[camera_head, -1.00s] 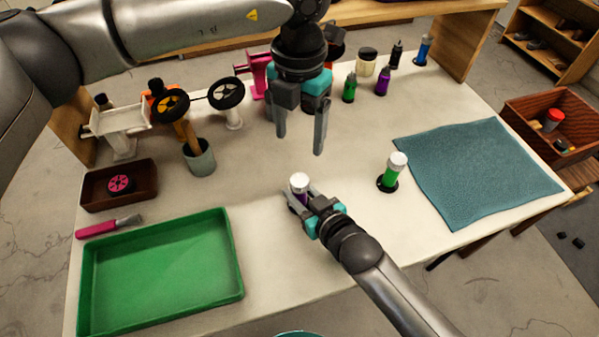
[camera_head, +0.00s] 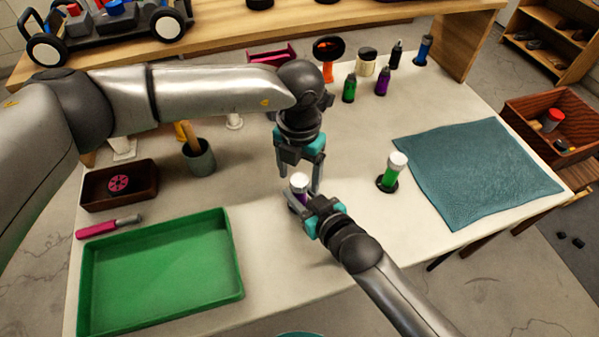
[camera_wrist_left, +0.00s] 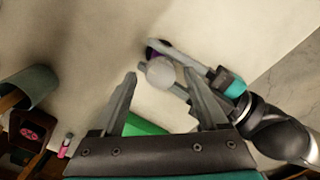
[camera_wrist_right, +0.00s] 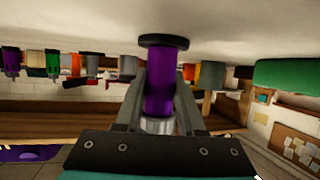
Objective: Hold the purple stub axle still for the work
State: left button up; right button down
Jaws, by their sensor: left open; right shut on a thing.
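The purple stub axle (camera_head: 302,196) is upright, with a white cap on top; the cap also shows in the left wrist view (camera_wrist_left: 161,72). In the right wrist view its purple shaft (camera_wrist_right: 161,90) runs between a black flange and a silver end. The flange is at the white tabletop; I cannot tell whether it touches. My right gripper (camera_head: 304,201) is shut around the shaft from the front right. My left gripper (camera_head: 300,186) is open and points down over the cap, one finger on each side. I cannot tell whether its fingers touch the cap.
A green tray (camera_head: 160,265) lies front left, with a pink-handled tool (camera_head: 108,226) and a brown box (camera_head: 119,185) behind it. A grey cup (camera_head: 200,158) stands behind. A green stub axle (camera_head: 391,174) stands to the right, beside a teal mat (camera_head: 480,170). The table between is clear.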

pick_arm(q)
jog(key=shift+f, duration=0.1)
grip_shut()
dwell(0.6)
